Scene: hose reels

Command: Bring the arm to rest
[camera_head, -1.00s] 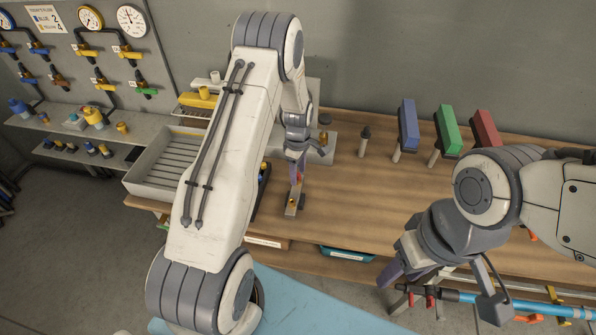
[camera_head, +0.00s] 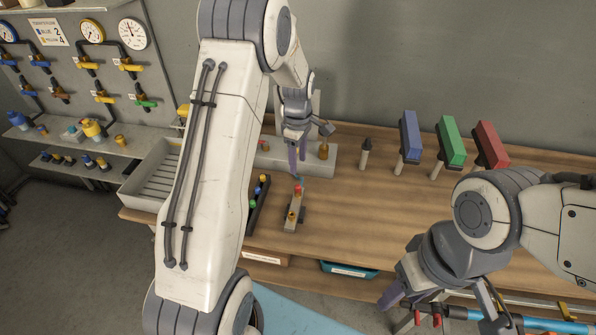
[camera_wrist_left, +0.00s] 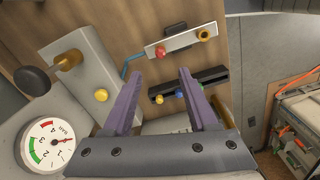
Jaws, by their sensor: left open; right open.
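My left arm comes in from the left. Its gripper (camera_head: 298,168) is open and empty over the bench, above and behind a small grey bar (camera_head: 293,217) with a red and a brass knob. In the left wrist view the purple fingers (camera_wrist_left: 159,76) are spread with nothing between them. The grey bar (camera_wrist_left: 182,42) lies beyond their tips there, apart from them. My right gripper (camera_head: 440,308) hangs at the lower right by the bench's front edge; it is open, and its fingertips are partly hard to make out.
A black rack (camera_head: 256,205) with coloured knobs lies left of the bar. Blue (camera_head: 410,137), green (camera_head: 449,139) and red (camera_head: 490,145) blocks stand at the back right. A grey tray (camera_head: 140,185) is at left. A dial (camera_wrist_left: 47,143) shows in the wrist view. The middle of the wooden bench (camera_head: 360,215) is clear.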

